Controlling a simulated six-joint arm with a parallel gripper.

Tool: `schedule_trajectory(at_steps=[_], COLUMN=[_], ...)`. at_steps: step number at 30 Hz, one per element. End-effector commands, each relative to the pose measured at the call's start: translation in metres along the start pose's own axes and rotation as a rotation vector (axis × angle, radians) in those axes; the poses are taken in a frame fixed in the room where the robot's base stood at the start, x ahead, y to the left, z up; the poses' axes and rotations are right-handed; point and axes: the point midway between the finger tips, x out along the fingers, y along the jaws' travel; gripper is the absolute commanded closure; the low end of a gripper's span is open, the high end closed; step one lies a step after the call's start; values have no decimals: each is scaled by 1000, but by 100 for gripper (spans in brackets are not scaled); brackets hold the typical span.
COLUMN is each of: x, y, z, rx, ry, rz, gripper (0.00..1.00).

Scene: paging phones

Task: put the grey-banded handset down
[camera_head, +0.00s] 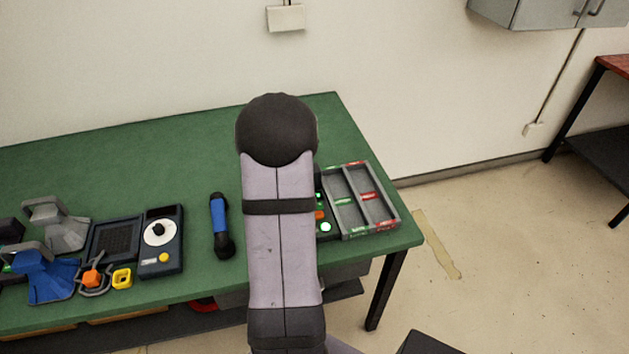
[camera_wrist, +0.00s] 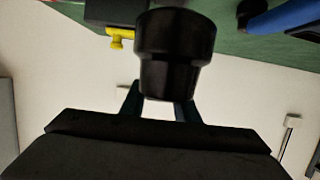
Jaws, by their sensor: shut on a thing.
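My gripper (camera_wrist: 160,98) shows in the wrist view, shut on a black, round-ended handset (camera_wrist: 175,50). The handset's flared end faces the camera and its band does not show, so I cannot see its grey colour. In the camera_head view my own arm hides the gripper and the held handset. Whether the handset touches anything beneath it cannot be told. A blue-banded handset (camera_head: 219,224) lies on the green table (camera_head: 150,150) left of my arm. A blue part of what looks like that handset also shows at the wrist view's upper right (camera_wrist: 285,17).
A dark blue device with a white dial (camera_head: 160,243), a blue cradle (camera_head: 45,277), a grey cradle (camera_head: 57,224) and small yellow and orange pieces stand at the left. A grey divided tray (camera_head: 343,187) sits at the right edge. The table's back is clear.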

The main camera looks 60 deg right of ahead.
Motion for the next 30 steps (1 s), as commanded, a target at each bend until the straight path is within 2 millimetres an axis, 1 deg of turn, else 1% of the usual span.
schedule_trajectory(at_steps=[5,8,11,14,15,17,18,20,24,27,30], x=[8,16,27,36,38,40,41,41,34,26,17], y=[11,26,47,73,85,104,118,140,192,226,252], z=[-9,-17,-26,-31,-31,-30,-29,-25,-13,-5,1], rx=[2,4,2,-2,-4,-6,-7,-8,-6,-3,-2], ry=[10,18,26,32,33,33,33,31,27,22,15], rz=[-7,-22,-42,-64,-72,-79,-81,-80,-59,-39,-21], gripper=[100,100,100,100,100,100,100,100,100,100,100])
